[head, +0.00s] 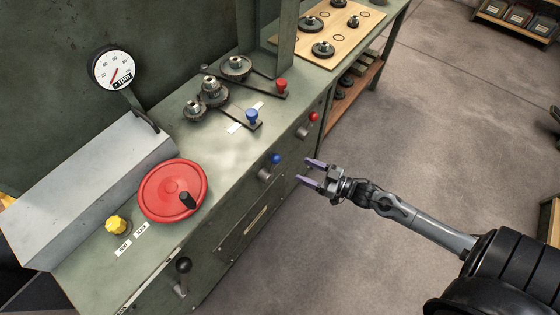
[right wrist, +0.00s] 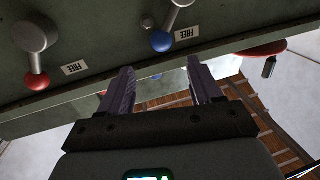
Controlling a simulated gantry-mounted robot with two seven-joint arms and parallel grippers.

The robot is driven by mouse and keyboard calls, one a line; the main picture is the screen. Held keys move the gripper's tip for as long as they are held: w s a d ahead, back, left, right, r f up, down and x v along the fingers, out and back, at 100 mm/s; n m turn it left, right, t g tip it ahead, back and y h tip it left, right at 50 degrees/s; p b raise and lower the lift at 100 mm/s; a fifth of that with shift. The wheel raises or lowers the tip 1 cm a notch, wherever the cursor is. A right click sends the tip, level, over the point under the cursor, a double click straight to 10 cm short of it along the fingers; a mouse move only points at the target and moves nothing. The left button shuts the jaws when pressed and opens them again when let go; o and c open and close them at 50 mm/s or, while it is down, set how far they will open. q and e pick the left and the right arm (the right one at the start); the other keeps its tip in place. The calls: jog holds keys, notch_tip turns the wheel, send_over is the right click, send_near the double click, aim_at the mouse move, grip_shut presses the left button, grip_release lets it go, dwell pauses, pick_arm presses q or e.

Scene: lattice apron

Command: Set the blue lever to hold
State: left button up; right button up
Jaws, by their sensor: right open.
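The blue lever (head: 275,159) sits on the front face of the green bench, a grey arm with a blue ball knob. In the right wrist view its blue knob (right wrist: 162,41) is beside a label reading FREE (right wrist: 187,34). My right gripper (head: 311,172) is open and empty, in front of the bench and to the right of the blue lever, apart from it. In the right wrist view its fingers (right wrist: 160,72) point toward the bench front, with the blue knob beyond the gap between them. No hold label is readable. My left gripper is not in view.
A red-knobbed lever (head: 313,117) is farther along the bench front, and a black-knobbed lever (head: 183,265) is nearer. On top are a red handwheel (head: 160,190), a yellow knob (head: 115,224), a gauge (head: 117,69) and a blue-knobbed bar (head: 252,115).

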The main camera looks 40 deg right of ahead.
aim_at(279, 160)
jog(key=b+x, duration=0.2)
jog(key=x, duration=0.8)
jog(key=shift+a+b, duration=0.15)
jog(key=shift+b, duration=0.15)
jog(key=shift+c, duration=0.4)
grip_shut()
